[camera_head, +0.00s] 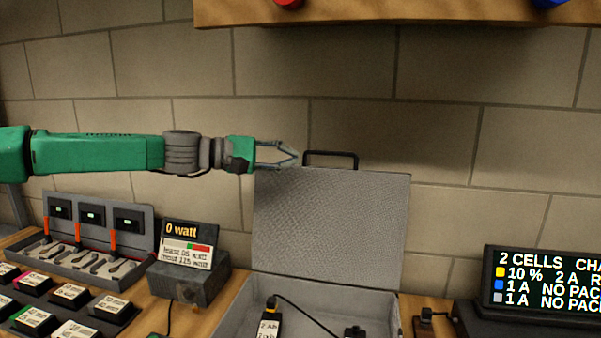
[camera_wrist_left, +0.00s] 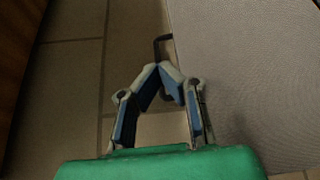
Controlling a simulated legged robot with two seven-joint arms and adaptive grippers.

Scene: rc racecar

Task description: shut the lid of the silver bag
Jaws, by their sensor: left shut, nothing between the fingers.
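The silver bag (camera_head: 236,312) stands open on the workbench, with its textured grey lid (camera_head: 330,225) upright at the back. A dark handle (camera_head: 331,155) sits on the lid's top edge. My left gripper (camera_head: 296,157) is shut and empty at the lid's top left corner, just left of the handle. In the left wrist view the shut fingertips (camera_wrist_left: 165,72) are close to the lid's edge, and the lid (camera_wrist_left: 245,70) fills the right side. Part of the handle (camera_wrist_left: 158,48) shows beyond the fingertips. I cannot tell if the fingers touch the lid. My right gripper is not in view.
A "0 watt" meter (camera_head: 188,255) and a charging rack (camera_head: 95,225) stand at left. A display (camera_head: 543,280) stands at right. A wooden shelf (camera_head: 400,12) hangs above, before the block wall.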

